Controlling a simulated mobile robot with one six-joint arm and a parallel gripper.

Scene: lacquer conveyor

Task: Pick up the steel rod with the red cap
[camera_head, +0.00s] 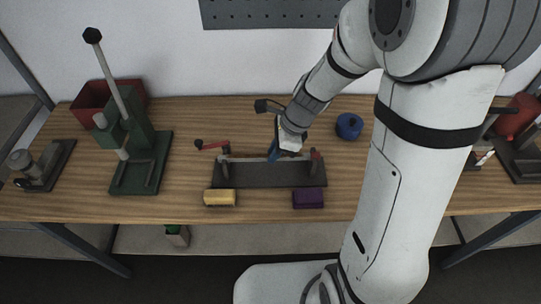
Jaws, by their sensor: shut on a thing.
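A thin pale steel rod (245,158) lies level along a dark grey holder (268,175) in the middle of the bench. A small reddish part, perhaps its red cap, shows at the holder's right end. My gripper (279,152) reaches down over the middle of the holder, pointing down and to the left. It is shut, apparently on the rod; the fingertips and the contact are too small to see clearly. A narrow blue part shows just under the gripper.
A red lever with a dark knob (210,145) sticks out left of the holder. A yellow block (220,197) and a purple block (309,198) lie in front. A green press (140,150) stands left, a blue round object (349,126) behind right.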

